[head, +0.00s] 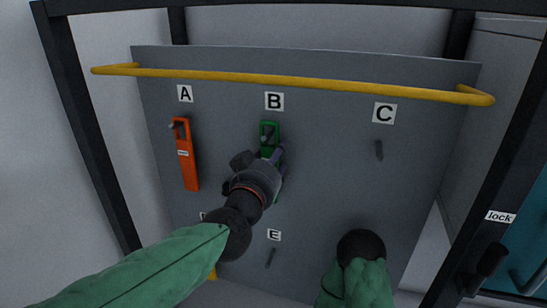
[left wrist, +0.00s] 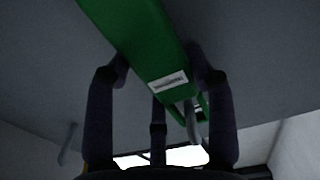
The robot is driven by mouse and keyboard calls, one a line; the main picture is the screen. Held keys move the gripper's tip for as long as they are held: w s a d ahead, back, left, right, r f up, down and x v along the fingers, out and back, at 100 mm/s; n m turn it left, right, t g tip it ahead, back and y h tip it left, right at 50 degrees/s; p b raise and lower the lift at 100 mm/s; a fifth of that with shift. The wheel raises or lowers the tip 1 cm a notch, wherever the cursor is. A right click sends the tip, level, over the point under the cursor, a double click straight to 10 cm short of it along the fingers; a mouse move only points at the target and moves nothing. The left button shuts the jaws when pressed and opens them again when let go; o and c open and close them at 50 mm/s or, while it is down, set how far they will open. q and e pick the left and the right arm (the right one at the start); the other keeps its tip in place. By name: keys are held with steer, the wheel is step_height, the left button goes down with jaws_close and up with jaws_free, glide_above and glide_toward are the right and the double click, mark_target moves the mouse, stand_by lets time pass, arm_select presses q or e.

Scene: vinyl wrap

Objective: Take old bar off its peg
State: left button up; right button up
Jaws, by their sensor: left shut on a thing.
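A green bar (head: 269,132) hangs on the peg under label B, its top loop around the peg; its lower part is mostly hidden by my left arm. My left gripper (head: 273,158) is shut on the green bar. In the left wrist view the fingers (left wrist: 158,62) lie on both sides of the green bar (left wrist: 150,45), which has a white label. The bar's end loop and a peg (left wrist: 192,122) show there too. An orange bar (head: 186,160) hangs on the peg under A. My right arm shows at the lower right, but its fingers are not visible.
A yellow rail (head: 290,82) runs across the grey panel (head: 330,180) above the labels. Bare pegs stand under C (head: 379,150) and E (head: 270,258). A yellow piece (head: 212,273) shows low beside my left arm. A dark frame borders the panel.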

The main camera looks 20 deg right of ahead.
arm_select(q)
steer(key=p+v, duration=0.4)
steer(key=v, duration=0.9)
stand_by(0.9)
